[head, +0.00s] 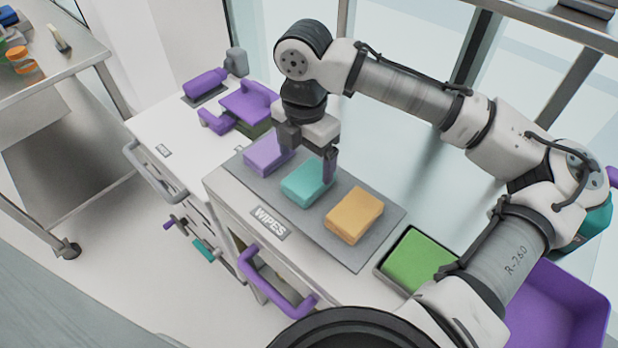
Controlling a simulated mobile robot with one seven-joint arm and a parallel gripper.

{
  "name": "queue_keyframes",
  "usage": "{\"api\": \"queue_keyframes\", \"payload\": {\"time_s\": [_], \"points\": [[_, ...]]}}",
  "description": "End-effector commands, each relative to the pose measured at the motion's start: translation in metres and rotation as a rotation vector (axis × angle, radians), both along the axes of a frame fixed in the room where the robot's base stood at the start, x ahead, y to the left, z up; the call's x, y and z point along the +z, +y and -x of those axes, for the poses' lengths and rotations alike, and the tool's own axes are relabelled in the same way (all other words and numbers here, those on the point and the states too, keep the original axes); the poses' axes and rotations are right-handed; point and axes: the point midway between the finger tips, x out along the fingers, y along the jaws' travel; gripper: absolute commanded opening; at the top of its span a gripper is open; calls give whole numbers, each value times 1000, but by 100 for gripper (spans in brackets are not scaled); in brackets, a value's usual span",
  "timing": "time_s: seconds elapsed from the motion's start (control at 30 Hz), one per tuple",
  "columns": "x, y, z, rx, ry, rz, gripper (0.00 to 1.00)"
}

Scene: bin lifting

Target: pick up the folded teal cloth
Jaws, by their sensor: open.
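The folded teal cloth (306,185) lies on a grey mat (335,255) on top of the white cabinet, between a purple cloth (266,155) and an orange cloth (354,215). My gripper (308,165) points down over the teal cloth's far side, with its jaws apart and nothing seen between them. One dark finger is near the purple cloth and the other near the teal cloth's far right edge. I cannot tell whether the fingers touch either cloth.
A green item (418,262) lies in a dark tray to the right, beside a purple bin (560,305).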

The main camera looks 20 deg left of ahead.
Motion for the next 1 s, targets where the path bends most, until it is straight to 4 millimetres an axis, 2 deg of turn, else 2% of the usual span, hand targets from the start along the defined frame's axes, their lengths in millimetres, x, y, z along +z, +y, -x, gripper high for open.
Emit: {"api": "queue_keyframes", "payload": {"time_s": [0.17,0.47,0.73,0.77,1.0], "points": [[-11,-2,-1,-1,0,1,87],[-50,-5,-5,1,0,1,87],[-56,-4,-5,1,0,0,87],[-55,-4,-5,1,0,0,86],[-55,-4,-5,1,0,0,55]]}}
